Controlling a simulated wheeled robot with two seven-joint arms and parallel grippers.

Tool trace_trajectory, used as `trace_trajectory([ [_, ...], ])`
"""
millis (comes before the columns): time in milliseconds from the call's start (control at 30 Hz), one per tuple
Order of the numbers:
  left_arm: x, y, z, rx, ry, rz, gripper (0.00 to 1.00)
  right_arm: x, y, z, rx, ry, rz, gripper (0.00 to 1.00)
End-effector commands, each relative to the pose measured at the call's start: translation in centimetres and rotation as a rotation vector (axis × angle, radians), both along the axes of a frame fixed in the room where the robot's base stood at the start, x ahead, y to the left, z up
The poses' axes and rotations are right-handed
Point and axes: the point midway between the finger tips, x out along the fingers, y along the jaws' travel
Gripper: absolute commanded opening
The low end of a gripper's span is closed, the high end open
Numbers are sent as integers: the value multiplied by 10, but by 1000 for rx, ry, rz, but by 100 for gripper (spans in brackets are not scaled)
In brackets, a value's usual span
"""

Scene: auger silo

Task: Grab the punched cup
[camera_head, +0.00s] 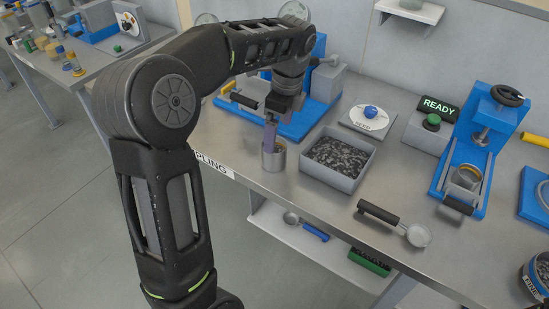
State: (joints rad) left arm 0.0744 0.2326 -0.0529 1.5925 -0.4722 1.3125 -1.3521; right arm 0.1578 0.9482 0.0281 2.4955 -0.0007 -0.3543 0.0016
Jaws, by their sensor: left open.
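A metal cup (273,158) stands upright near the front edge of the steel bench (260,188), just left of a grey bin. Any punched holes in it are too small to make out. My left gripper (270,137) points down right over this cup, with its fingers at or just inside the rim. I cannot tell whether they touch it. The left gripper is open, though the fingers overlap in this view. A round-bowled scoop (418,235) with a black handle lies farther right on the bench. My right gripper is not in view.
A grey bin (314,170) of dark bits stands close right of the cup. Behind are a blue fixture (302,122) and a scale (368,118). A blue press (467,175) stands at right. A lower shelf (275,226) holds a blue-handled scoop (305,226).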

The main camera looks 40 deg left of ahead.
Motion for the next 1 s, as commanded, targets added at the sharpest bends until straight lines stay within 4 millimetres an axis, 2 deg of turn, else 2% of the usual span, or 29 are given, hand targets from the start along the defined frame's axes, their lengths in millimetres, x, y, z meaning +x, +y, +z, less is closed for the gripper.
trace_trajectory([
  [133, 0, 0, -3, 0, 2, 0, 92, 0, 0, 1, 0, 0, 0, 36],
  [400, -1, 3, -26, 0, 1, 0, 92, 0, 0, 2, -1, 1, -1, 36],
  [733, -1, 4, -29, 0, 1, 0, 92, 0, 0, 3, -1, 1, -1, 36],
  [867, -3, 7, -42, -1, 4, 1, 92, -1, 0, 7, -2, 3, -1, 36],
  [1000, -3, 10, -64, 0, 4, 0, 92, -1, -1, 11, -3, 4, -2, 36],
])
